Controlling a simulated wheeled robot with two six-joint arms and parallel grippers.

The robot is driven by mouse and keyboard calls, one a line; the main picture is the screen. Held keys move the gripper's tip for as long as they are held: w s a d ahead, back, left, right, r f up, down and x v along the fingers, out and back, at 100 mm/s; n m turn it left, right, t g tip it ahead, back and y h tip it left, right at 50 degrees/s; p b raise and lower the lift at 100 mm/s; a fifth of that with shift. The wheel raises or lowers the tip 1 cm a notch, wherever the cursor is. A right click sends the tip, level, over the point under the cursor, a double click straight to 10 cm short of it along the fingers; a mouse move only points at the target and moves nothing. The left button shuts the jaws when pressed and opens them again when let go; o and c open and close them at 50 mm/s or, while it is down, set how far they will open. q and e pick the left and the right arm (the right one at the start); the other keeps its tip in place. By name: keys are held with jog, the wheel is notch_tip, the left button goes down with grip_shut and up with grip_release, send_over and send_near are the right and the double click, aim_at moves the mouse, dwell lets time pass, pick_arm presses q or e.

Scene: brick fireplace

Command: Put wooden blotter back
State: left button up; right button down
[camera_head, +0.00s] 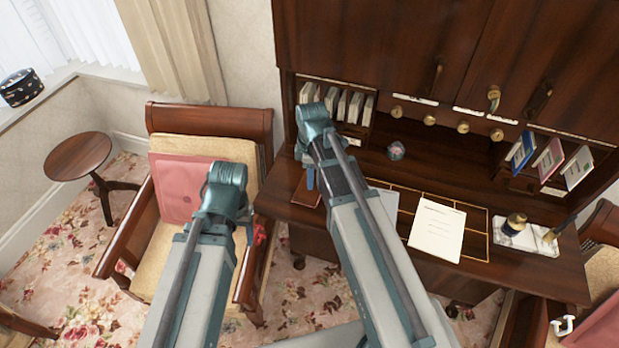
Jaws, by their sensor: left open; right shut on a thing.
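My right gripper (311,178) is over the left end of the dark wooden desk (380,195), under the teal wrist of my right arm. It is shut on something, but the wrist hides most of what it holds. I cannot make out the wooden blotter clearly. A small reddish-brown flat piece (305,195) shows at the desk's left end, just below the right gripper. My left gripper (226,195) is open, over the cushioned armchair (185,148) left of the desk. Its fingers are mostly hidden.
A white paper (437,230) lies on the gold-lined desk surface. A marble inkwell stand (528,238) is at the right. Books (355,106) fill the left cubby; more (548,158) stand at right. A small round ornament (396,152) is at the back. A round side table (77,156) stands at far left.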

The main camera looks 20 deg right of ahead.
jog(key=shift+f, duration=0.2)
jog(key=c, duration=0.5)
grip_release()
jog(key=shift+r, duration=0.2)
notch_tip(320, 180, up, 12)
jog(key=p, duration=1.2)
jog(key=s+a+m, duration=0.3)
jog(key=s, duration=0.1)
jog(key=s+a+m, duration=0.4)
jog(key=s, duration=0.1)
jog(key=s+a+m+h, duration=0.1)
jog(key=s+a+m, duration=0.2)
jog(key=s, duration=0.2)
jog(key=shift+s+a+r+m, duration=0.1)
jog(key=shift+s+a+m, duration=0.15)
jog(key=shift+a+m, duration=0.15)
